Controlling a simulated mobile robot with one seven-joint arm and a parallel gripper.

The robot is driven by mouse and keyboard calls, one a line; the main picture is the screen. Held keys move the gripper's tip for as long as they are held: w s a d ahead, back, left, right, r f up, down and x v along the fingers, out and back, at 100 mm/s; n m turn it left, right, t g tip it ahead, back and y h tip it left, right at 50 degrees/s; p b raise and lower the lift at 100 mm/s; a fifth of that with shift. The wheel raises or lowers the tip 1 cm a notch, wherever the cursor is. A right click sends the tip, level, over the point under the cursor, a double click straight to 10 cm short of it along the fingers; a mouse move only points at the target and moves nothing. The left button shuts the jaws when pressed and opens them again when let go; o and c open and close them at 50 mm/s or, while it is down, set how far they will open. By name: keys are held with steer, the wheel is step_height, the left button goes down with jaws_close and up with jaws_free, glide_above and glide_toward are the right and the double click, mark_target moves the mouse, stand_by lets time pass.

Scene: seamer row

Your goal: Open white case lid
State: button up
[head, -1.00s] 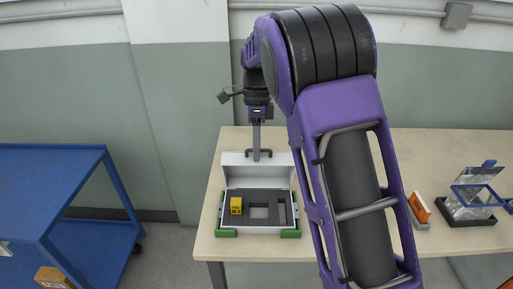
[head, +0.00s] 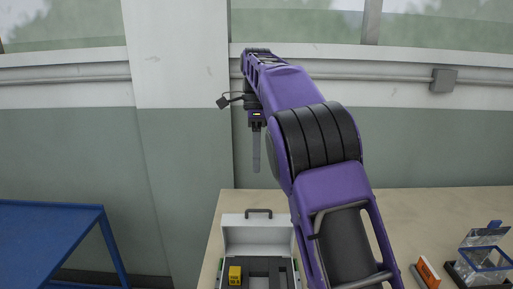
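The white case (head: 227,272) stands on the table, partly cut off by the bottom edge of the head view. Its white lid (head: 258,238) stands raised at the back, with a dark handle (head: 259,211) on its top edge. Inside, a dark insert (head: 262,264) holds a yellow block (head: 235,275) at the left. My gripper (head: 256,168) points down above the lid, clear of the handle and holding nothing that I can see. Its fingers overlap edge-on, so their opening cannot be told.
The wooden table (head: 400,215) extends right, with an orange and white item (head: 428,273) and a clear, blue-framed holder (head: 485,258) at its right end. A blue cart (head: 50,235) stands at the left, with a gap before the table. A wall is behind.

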steer(key=shift+v, duration=1.5)
